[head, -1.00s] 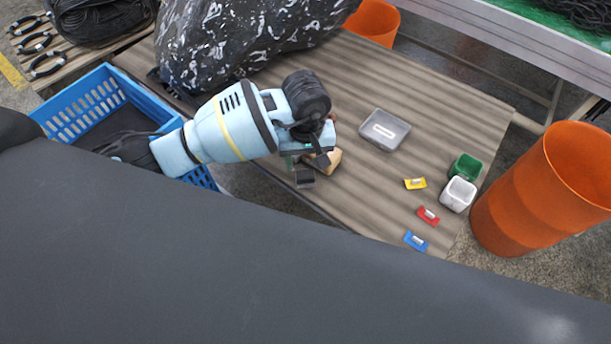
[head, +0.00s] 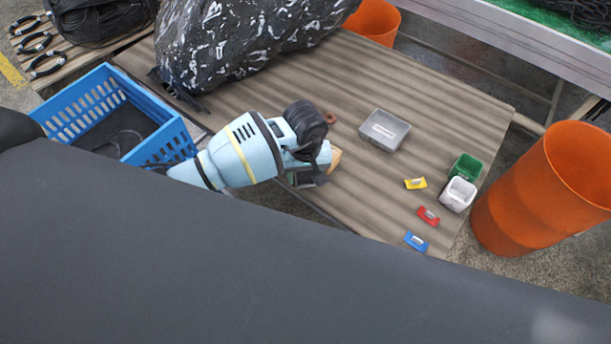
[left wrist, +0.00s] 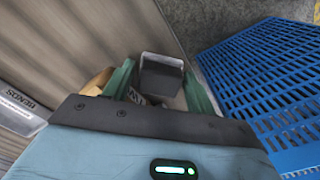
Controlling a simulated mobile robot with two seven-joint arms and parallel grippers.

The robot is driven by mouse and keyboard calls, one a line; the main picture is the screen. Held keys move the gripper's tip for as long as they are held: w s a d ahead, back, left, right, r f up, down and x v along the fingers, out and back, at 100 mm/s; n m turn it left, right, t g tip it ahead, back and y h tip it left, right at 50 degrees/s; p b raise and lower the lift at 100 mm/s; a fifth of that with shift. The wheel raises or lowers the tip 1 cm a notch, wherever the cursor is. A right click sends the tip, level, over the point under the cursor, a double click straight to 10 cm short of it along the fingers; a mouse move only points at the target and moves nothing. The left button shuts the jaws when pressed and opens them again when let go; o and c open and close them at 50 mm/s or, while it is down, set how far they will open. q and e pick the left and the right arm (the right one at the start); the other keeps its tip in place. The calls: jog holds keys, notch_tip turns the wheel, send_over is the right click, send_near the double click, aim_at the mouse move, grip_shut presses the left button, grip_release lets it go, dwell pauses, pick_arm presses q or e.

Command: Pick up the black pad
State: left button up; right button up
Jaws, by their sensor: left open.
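The black pad (left wrist: 161,77), a small dark block with a greyer face, shows in the left wrist view between the two green fingers of my left gripper (left wrist: 160,90). The fingers stand apart on either side of it, and I cannot tell whether they touch it. In the head view my left gripper (head: 312,178) is low at the near-left edge of the brown table, and the pad cannot be made out behind it. My right gripper is not in view.
A tan block (left wrist: 97,82) is close beside one finger. A blue crate (head: 170,140) stands left of the table (head: 430,110). A grey tray (head: 385,130), small cups and coloured levels lie to the right. A patterned black bag (head: 235,45) is behind.

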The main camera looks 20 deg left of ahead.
aim_at(305, 175)
pick_arm(q)
jog(key=c, duration=0.8)
jog(key=shift+r, duration=0.2)
jog(key=shift+r, duration=0.6)
notch_tip(305, 175, up, 2)
jog(key=shift+s+r, duration=0.1)
jog(key=shift+s, duration=0.05)
jog(key=s+d, duration=0.1)
jog(key=s, duration=0.4)
jog(key=s+d+r, duration=0.1)
jog(key=s+d, duration=0.1)
jog(key=s, duration=0.3)
jog(key=s+d, duration=0.1)
jog(key=s, duration=0.4)
jog(key=shift+d+r, duration=0.15)
jog(key=shift+d, duration=0.05)
